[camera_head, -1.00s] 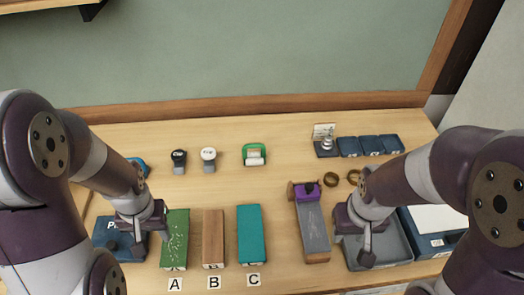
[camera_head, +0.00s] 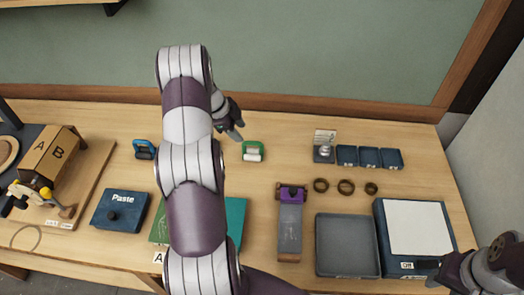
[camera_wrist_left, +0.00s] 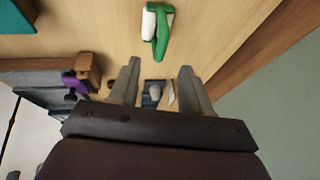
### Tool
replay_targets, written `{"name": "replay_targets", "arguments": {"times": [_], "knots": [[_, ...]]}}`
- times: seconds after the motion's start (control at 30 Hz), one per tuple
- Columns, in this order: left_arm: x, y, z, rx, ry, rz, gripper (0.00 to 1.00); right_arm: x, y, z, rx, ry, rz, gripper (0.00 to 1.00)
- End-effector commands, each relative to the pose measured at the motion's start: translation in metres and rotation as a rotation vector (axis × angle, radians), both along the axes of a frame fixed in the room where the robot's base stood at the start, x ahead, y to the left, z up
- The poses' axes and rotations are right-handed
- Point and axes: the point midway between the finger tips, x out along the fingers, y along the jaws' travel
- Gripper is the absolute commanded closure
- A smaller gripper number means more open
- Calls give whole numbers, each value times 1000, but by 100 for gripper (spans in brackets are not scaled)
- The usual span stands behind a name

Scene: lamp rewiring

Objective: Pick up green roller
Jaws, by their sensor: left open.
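The green roller (camera_head: 252,156), with a green handle frame and white roll, lies on the table toward the back in the head view. It also shows at the top of the left wrist view (camera_wrist_left: 162,40), beyond the fingertips. My left gripper (camera_head: 237,126) is open and empty, just left of and behind the roller in the head view, apart from it. Its two spread fingers show in the left wrist view (camera_wrist_left: 159,72), with nothing between them touching. My right gripper (camera_head: 432,272) is at the lower right by the white-topped box; its jaw state is unclear.
My left arm covers part of the table's middle. A purple-and-grey tool (camera_head: 290,215), a grey tray (camera_head: 345,272), dark rings (camera_head: 346,187) and small dark-blue blocks (camera_head: 368,158) lie to the right. A blue Paste box (camera_head: 120,212) and blue tool (camera_head: 144,149) are left.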

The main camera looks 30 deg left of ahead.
Motion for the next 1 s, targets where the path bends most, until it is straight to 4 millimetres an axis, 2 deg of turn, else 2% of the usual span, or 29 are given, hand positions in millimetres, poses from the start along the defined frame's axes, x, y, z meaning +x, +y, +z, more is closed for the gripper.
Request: {"name": "replay_targets", "arguments": {"times": [0.1,0.27,0.4,0.5,0.6,0.77,0.8,0.93,1.0], "knots": [[9,-7,-21,0,0,-2,52,0,0,8,0,0,0,57],[16,-11,-38,2,-1,-2,52,0,0,13,0,0,0,57],[22,-15,-60,0,0,-2,52,0,0,29,0,0,0,57],[28,-18,-77,3,-2,-4,52,0,0,31,0,0,0,57],[31,-20,-85,4,-4,-2,52,0,0,32,0,0,0,57],[31,-20,-86,4,-4,-2,52,0,0,31,0,0,0,57],[31,-20,-86,4,-4,-2,59,0,0,31,0,0,0,57],[31,-20,-86,4,-4,-2,100,0,0,31,0,0,0,57],[31,-20,-85,4,-4,-2,100,0,0,31,0,0,0,57]]}}
